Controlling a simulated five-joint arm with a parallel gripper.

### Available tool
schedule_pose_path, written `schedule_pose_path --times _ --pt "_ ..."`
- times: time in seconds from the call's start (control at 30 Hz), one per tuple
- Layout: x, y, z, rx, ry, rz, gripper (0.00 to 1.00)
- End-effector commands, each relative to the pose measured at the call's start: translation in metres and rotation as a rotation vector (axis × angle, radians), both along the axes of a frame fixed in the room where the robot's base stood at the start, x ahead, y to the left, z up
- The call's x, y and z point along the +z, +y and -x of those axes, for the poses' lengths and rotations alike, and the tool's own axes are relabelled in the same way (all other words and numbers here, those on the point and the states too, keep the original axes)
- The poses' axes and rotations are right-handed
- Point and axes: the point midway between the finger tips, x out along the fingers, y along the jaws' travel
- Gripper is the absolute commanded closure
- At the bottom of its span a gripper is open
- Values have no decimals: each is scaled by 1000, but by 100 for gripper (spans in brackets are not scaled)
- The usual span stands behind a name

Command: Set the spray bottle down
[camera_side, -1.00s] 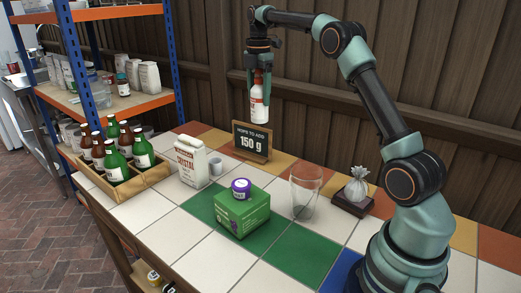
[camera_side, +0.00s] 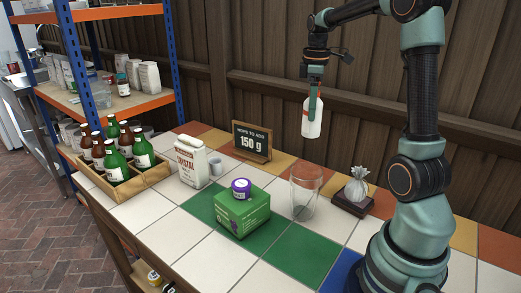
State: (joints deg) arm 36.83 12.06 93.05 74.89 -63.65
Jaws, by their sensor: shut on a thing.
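The spray bottle (camera_side: 309,125) is white with some red near its top and hangs close to upright in the air. My gripper (camera_side: 314,92) is shut on its upper part, and a finger hides some of the bottle. In the picture the bottle is above the clear glass and against the wooden fence, apart from the table top. The tiled table (camera_side: 187,234) lies below it.
Front white tiles are bare.

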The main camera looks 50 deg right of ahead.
Motion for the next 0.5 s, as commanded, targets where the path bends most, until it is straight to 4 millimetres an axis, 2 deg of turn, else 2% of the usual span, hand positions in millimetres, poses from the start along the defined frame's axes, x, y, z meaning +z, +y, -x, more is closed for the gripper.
schedule_pose_path --times 0.3,0.5 --pt "-79 1 1 2 6 -5 100" --pt "-122 1 1 3 5 -3 100"
